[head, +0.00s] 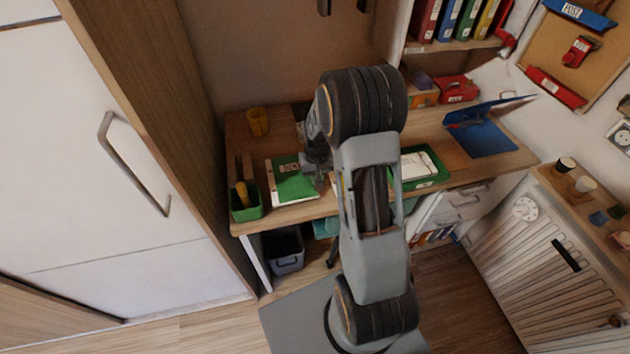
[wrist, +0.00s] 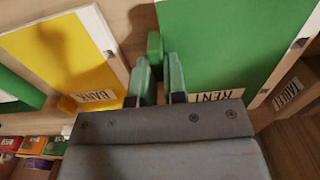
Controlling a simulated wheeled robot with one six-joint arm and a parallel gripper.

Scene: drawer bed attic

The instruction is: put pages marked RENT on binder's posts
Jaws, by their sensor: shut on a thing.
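The RENT pages (head: 297,186) have a green top sheet with a white label at one edge. They are at the left part of the desk, with white showing along their left and front edges. In the wrist view the green RENT pages (wrist: 215,45) fill the upper right, with the label near my gripper. My gripper (wrist: 160,72) appears shut on a green tab beside that label; in the head view my gripper (head: 319,172) is at the pages' right side. A blue binder (head: 485,137) lies open at the desk's right; its posts are too small to make out.
Yellow BANK pages (wrist: 58,52) lie beside the RENT pages. A green pen box (head: 246,209) and yellow cup (head: 257,122) stand at left. Bare desk (head: 436,135) lies left of the binder.

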